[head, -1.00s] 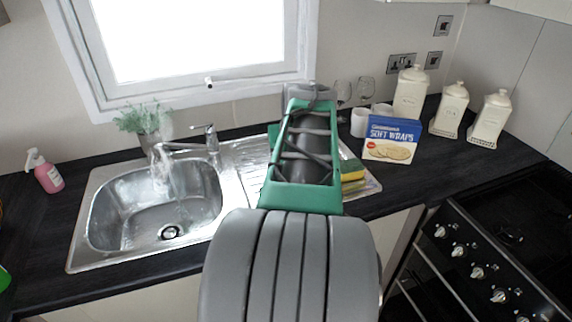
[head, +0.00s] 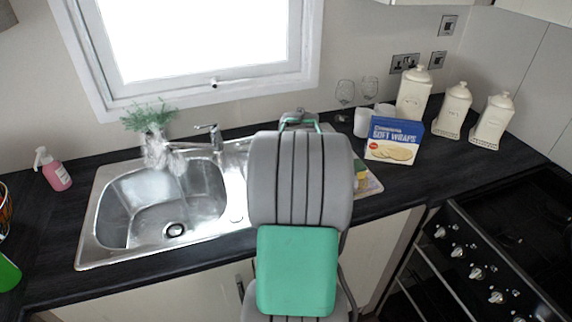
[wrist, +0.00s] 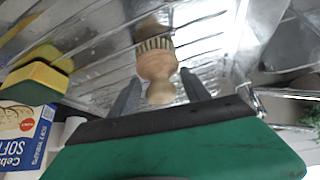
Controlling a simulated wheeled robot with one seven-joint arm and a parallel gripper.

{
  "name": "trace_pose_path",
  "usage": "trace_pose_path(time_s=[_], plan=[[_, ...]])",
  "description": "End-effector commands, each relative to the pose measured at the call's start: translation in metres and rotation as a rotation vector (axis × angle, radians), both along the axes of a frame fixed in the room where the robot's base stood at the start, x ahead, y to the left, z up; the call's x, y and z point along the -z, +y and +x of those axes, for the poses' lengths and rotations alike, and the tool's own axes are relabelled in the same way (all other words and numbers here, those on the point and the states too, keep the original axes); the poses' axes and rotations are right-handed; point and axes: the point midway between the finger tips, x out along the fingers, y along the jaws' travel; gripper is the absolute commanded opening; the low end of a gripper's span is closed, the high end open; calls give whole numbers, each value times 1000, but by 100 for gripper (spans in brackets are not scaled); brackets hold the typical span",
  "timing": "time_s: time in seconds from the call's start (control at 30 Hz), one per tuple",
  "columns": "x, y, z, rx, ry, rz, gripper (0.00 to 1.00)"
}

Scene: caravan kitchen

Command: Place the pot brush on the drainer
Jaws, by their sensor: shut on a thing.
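In the wrist view the pot brush (wrist: 156,72) has a pale wooden knob and a ring of short bristles. My gripper (wrist: 158,88) is shut on its knob, one grey finger on each side. The brush is over the ribbed metal drainer (wrist: 95,45), bristle side toward it; I cannot tell whether they touch. In the head view the drainer (head: 236,172) shows only in part beside the sink bowl, and my arm hides my gripper and the brush.
A yellow and green sponge (wrist: 36,78) lies at the drainer's side, near the soft wraps box (head: 393,140). The tap (head: 214,136) and a plant (head: 150,118) stand behind the sink bowl (head: 160,205). Glasses and cream canisters (head: 413,95) stand at the back right.

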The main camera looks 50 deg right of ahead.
Motion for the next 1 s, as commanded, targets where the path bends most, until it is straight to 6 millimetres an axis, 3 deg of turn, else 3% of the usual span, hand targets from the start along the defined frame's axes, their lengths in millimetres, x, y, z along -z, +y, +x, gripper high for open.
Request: trace_pose_path(time_s=[0.3,0.63,1.0], plan=[[1,0,0,0,0,0,78],[-7,1,-2,1,-1,-2,78],[-79,32,-39,2,-2,-3,78]])
